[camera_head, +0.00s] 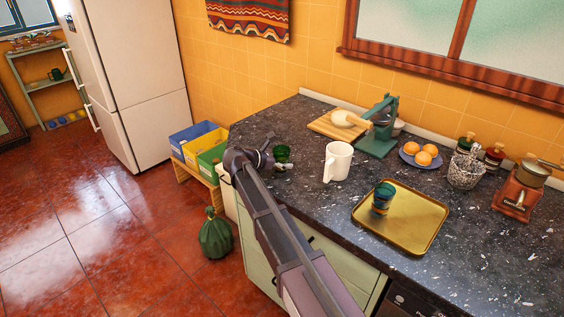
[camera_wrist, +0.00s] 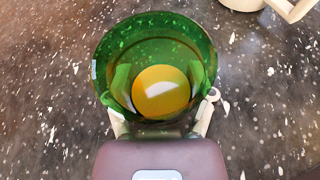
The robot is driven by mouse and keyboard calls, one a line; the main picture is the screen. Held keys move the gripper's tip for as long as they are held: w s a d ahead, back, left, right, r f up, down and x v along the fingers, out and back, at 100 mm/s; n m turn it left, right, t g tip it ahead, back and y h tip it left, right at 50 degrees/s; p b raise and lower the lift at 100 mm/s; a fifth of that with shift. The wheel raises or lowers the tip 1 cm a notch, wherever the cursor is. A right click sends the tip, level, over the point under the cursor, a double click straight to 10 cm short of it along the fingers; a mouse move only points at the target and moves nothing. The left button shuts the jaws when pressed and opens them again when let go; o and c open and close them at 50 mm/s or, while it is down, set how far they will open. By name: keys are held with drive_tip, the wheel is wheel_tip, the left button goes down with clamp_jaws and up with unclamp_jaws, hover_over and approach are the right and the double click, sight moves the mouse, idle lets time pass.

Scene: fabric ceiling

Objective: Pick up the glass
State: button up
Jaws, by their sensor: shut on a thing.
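A green see-through glass (camera_head: 281,152) is at the left end of the dark speckled counter, at the end of my arm. In the wrist view the glass (camera_wrist: 150,45) is seen from above, with a wide round rim and a round amber patch in its middle. My gripper (camera_head: 283,167) is shut on the glass, one finger on each side low down. The fingertips show green through the glass wall. I cannot tell whether the glass touches the counter. Another glass, blue-green and amber (camera_head: 381,200), stands on a gold tray (camera_head: 420,222) to the right.
A white mug (camera_head: 338,161) stands just right of the held glass. Behind are a cutting board (camera_head: 325,126), a green juicer (camera_head: 378,139) and a plate of oranges (camera_head: 408,153). Bottles and a coffee grinder (camera_head: 517,192) stand at right. The counter's left edge is near my gripper.

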drive_tip(key=shift+r, duration=0.15)
wheel_tip(320, 180, up, 3)
drive_tip(key=p, duration=0.3)
drive_tip(key=s+d, duration=0.1)
drive_tip(key=s, duration=0.4)
drive_tip(key=s+d+r+p, duration=0.1)
drive_tip(key=s, duration=0.4)
drive_tip(key=s+d+p, duration=0.1)
drive_tip(key=s+d, duration=0.1)
drive_tip(key=s, duration=0.3)
drive_tip(key=shift+s+r, duration=0.25)
drive_tip(key=shift+r, duration=0.1)
drive_tip(key=shift+a, duration=0.1)
idle(0.4)
